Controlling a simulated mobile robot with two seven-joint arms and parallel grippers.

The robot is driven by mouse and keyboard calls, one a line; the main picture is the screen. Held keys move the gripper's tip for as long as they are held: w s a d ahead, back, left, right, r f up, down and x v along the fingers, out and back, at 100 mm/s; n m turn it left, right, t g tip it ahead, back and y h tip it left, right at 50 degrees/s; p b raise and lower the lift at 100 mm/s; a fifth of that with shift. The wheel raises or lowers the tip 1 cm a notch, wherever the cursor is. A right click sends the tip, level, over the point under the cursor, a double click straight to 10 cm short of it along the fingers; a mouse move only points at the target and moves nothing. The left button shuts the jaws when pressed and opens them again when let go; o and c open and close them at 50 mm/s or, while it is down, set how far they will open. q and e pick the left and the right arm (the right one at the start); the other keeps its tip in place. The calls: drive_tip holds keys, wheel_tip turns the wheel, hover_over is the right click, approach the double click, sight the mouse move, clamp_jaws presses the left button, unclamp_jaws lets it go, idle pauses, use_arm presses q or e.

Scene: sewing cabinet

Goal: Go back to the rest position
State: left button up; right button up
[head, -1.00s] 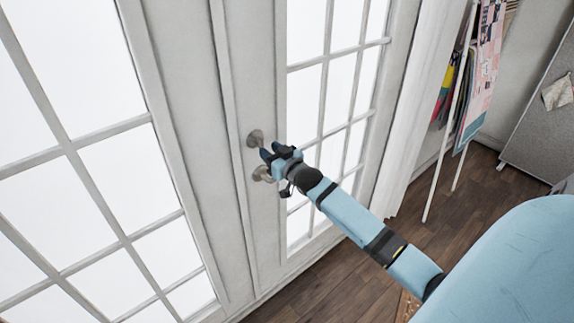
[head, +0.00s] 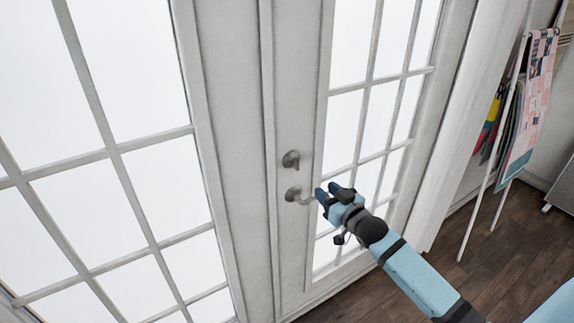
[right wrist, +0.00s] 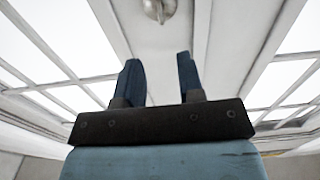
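My right gripper (head: 327,191) is in front of the white glazed double door (head: 238,120), close to the lower lever handle (head: 297,195). In the right wrist view its two dark blue fingers (right wrist: 160,76) stand apart with nothing between them. A metal fitting of the door (right wrist: 158,8) shows beyond the fingertips at the top of that view. In the head view the upper knob (head: 291,160) is fully in sight, and the lever's right end is beside the fingertips; whether they touch, I cannot tell. My left gripper is in no view.
A white rack (head: 492,140) with hanging papers and cloths stands at the right, past a white curtain or panel (head: 470,110). A grey panel (head: 563,190) is at the right edge. Dark wooden floor (head: 450,255) lies open at the lower right.

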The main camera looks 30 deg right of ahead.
drive_tip(key=s+a+f+n+g+y+p, duration=0.1)
drive_tip(key=s+a+f+g+p, duration=0.1)
drive_tip(key=s+a+f, duration=0.6)
drive_tip(key=s+a+f+n+g+y+p, duration=0.1)
drive_tip(key=s+a+f+g+y+p, duration=0.1)
drive_tip(key=s+a+f+g, duration=0.3)
drive_tip(key=s+a+f, duration=0.4)
drive_tip(key=s+a, duration=0.6)
drive_tip(key=shift+s+a+f+n, duration=0.25)
drive_tip(key=shift+s+a+n, duration=0.05)
drive_tip(key=shift+a+n, duration=0.1)
drive_tip(key=shift+w+a, duration=0.1)
